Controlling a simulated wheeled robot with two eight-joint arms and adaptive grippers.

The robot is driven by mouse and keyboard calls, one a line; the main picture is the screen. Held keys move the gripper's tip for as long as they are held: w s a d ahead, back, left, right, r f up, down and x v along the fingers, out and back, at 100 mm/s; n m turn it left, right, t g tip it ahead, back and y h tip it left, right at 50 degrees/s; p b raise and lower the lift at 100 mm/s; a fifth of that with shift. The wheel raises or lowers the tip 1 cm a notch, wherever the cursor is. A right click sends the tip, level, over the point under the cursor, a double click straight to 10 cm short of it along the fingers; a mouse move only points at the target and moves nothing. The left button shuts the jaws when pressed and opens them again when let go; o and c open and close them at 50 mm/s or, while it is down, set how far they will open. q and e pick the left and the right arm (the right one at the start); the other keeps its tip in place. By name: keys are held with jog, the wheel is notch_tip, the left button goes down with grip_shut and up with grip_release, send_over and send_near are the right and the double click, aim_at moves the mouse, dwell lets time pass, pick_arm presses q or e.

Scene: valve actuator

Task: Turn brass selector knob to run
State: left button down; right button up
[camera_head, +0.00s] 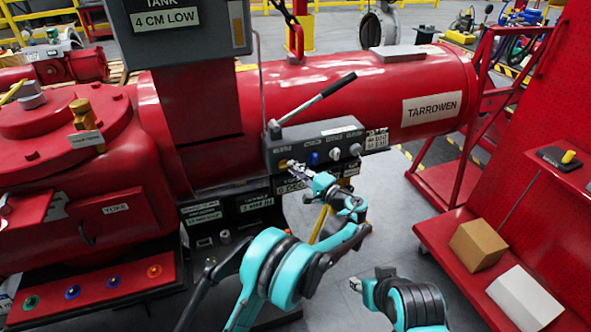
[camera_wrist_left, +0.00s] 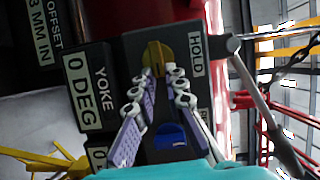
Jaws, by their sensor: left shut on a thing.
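The brass selector knob (camera_wrist_left: 155,54) is on a dark grey control block (camera_head: 312,136) on the red machine. In the wrist view a label reading HOLD (camera_wrist_left: 196,54) stands beside it. My left gripper (camera_wrist_left: 166,76) reaches the knob, with its two fingertips closed at the knob's near end. In the head view my left gripper (camera_head: 297,169) covers much of the knob, and only a bit of brass (camera_head: 283,163) shows. The RUN mark cannot be read. My right gripper (camera_head: 372,281) is at the bottom, away from the block; its fingers are unclear.
A blue knob (camera_head: 314,158) and white knobs (camera_head: 335,154) sit right of the brass one. A long lever (camera_head: 315,98) rises above the block. A red cart (camera_head: 455,220) with a cardboard box (camera_head: 478,244) stands at right. Floor between is clear.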

pick_arm(q)
jog(key=c, duration=1.6)
grip_release()
jog(key=shift+o, duration=0.2)
jog(key=v, duration=0.7)
jog(key=shift+s+d, duration=0.2)
jog(key=s+a+r+n+g+h, duration=0.25)
jog(key=s+a, duration=0.25)
jog(key=a, duration=0.6)
jog(key=s+a+r+n+g+h, duration=0.15)
jog(key=s+a+r+g, duration=0.35)
jog(key=a, duration=0.6)
jog(key=s+a+f+n+h, duration=0.1)
jog(key=s+f+n+h, duration=0.1)
jog(key=s, duration=1)
jog(key=s+a+f+n+t+h, duration=0.1)
jog(key=s+f+h, duration=0.4)
jog(key=s, duration=0.7)
jog(key=shift+s+a+f+n, duration=0.15)
jog(key=shift+a+f+n, duration=0.25)
jog(key=shift+a+n, duration=0.6)
